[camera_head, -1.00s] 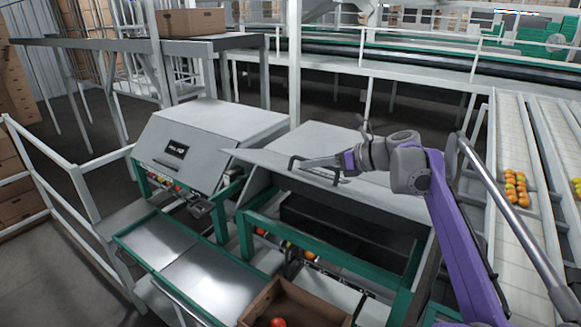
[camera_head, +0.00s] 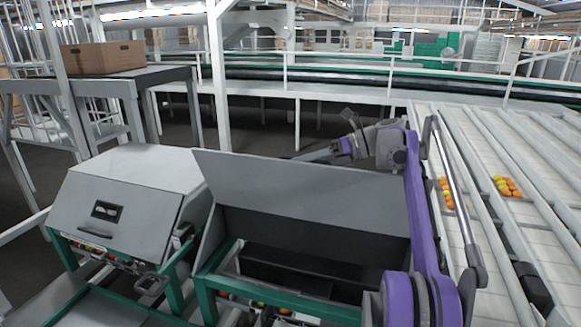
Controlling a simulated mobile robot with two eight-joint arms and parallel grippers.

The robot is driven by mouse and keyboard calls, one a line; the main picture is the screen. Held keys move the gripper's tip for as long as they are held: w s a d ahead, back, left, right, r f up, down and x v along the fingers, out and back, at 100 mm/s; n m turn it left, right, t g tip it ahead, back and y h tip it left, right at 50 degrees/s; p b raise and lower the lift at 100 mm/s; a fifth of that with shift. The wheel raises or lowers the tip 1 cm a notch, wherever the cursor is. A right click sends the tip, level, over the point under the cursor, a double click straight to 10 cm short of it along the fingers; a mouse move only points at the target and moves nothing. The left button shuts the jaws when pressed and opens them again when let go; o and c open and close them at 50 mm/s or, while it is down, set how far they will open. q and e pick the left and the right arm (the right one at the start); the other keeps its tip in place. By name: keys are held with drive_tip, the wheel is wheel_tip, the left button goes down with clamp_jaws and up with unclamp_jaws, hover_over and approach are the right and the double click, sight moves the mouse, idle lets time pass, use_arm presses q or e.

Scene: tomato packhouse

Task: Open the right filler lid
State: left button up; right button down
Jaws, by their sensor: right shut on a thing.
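The right filler lid (camera_head: 315,195) is a broad grey panel. It stands raised and tilted up over the right filler, with a dark opening beneath it. My right gripper (camera_head: 314,156) is at the lid's upper edge, with its arm reaching in from the right. It is shut on the lid's handle, but the handle and fingertips are largely hidden behind the panel. The left filler lid (camera_head: 125,205), with a dark label and handle, is down. My left gripper is out of view.
The right filler's green frame (camera_head: 207,300) runs below the lid. A white roller conveyor with tomatoes (camera_head: 507,186) lies to the right. A cardboard box (camera_head: 102,58) sits on a raised table at the left. A white post (camera_head: 218,80) stands behind the fillers.

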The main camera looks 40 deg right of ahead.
drive_tip(key=shift+w+d, duration=0.5)
drive_tip(key=shift+d, duration=0.2)
drive_tip(key=c, duration=0.9)
unclamp_jaws()
